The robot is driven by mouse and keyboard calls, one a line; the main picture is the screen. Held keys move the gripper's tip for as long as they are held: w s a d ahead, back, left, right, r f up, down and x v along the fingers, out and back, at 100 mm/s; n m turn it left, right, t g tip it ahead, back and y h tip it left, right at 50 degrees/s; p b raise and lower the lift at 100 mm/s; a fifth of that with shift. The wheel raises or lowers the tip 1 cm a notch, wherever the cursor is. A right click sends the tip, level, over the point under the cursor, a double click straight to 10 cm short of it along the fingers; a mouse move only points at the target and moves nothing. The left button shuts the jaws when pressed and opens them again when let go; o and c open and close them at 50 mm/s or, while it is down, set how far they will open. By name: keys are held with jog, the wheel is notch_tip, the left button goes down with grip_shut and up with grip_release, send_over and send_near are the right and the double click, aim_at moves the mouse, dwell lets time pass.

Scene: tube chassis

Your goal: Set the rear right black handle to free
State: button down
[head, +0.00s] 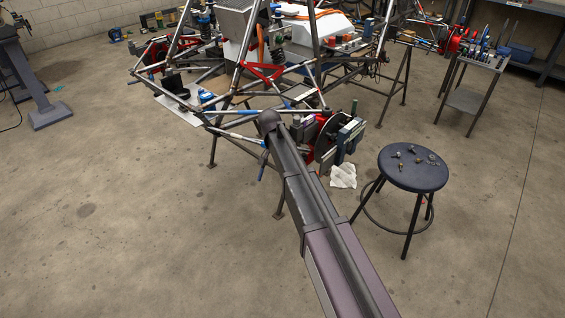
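A tube chassis (262,72) of bare metal tubes with red and blue parts stands on stands at the upper middle. At its near right corner is a hub cluster (326,138) with red parts, a dark disc and grey-teal blocks (350,134). A small dark upright piece (354,107) rises at the top of this cluster; I cannot tell whether it is the black handle. My arm reaches from the bottom right up to the near corner of the chassis and covers part of it. My gripper is not visible.
A round dark stool (413,168) with several small metal parts stands right of the hub cluster. A white cloth (343,176) lies between them. A tool cart (484,60) is at the upper right. Floor is clear at left and front.

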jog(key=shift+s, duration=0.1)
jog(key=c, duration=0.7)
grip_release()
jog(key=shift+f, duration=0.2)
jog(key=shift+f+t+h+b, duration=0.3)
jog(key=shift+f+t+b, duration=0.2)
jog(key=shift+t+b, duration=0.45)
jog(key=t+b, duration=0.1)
jog(key=b, duration=0.1)
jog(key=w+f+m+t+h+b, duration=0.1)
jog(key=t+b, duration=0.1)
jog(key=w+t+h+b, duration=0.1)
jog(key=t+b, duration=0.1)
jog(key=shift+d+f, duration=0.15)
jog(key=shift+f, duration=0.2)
